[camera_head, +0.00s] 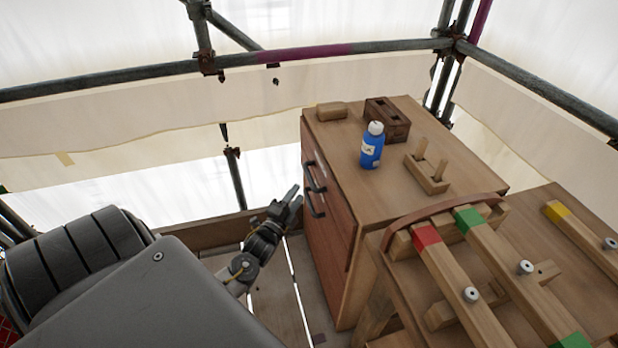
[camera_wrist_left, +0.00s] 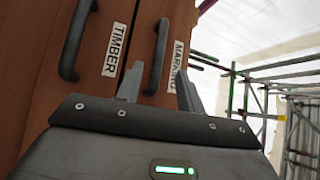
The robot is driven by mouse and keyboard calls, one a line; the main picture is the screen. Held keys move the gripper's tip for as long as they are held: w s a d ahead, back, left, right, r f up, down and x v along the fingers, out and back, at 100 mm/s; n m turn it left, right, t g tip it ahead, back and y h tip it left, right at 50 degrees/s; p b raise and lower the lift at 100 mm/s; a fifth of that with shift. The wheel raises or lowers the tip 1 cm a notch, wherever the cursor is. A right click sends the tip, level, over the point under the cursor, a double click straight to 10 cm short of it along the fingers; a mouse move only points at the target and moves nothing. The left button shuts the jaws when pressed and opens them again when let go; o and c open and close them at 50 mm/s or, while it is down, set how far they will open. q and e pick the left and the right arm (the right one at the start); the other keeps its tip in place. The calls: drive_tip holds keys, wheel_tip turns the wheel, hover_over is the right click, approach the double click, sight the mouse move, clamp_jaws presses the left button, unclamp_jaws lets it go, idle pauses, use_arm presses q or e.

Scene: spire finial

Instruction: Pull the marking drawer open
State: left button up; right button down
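The marking drawer shows in the left wrist view by its white MARKING label (camera_wrist_left: 179,62) and its dark bar handle (camera_wrist_left: 157,55). My left gripper (camera_wrist_left: 160,78) is open and empty. In that view its fingertips lie on either side of the lower end of this handle; I see no grip on it. In the head view my left gripper (camera_head: 294,195) is just left of the wooden cabinet's reddish front (camera_head: 326,222), close to its two dark handles (camera_head: 315,177). The drawer fronts look shut. My right gripper is out of view.
The drawer labelled TIMBER (camera_wrist_left: 114,50) has its own handle (camera_wrist_left: 75,42) beside the marking one. On the cabinet top stand a blue bottle (camera_head: 371,148), a brown block with holes (camera_head: 388,119) and a pegged block (camera_head: 427,174). A bench with colour-marked timbers (camera_head: 446,275) is at right.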

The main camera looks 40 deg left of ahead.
sight(309, 175)
use_arm(q)
drive_tip(key=x, duration=0.9)
clamp_jaws()
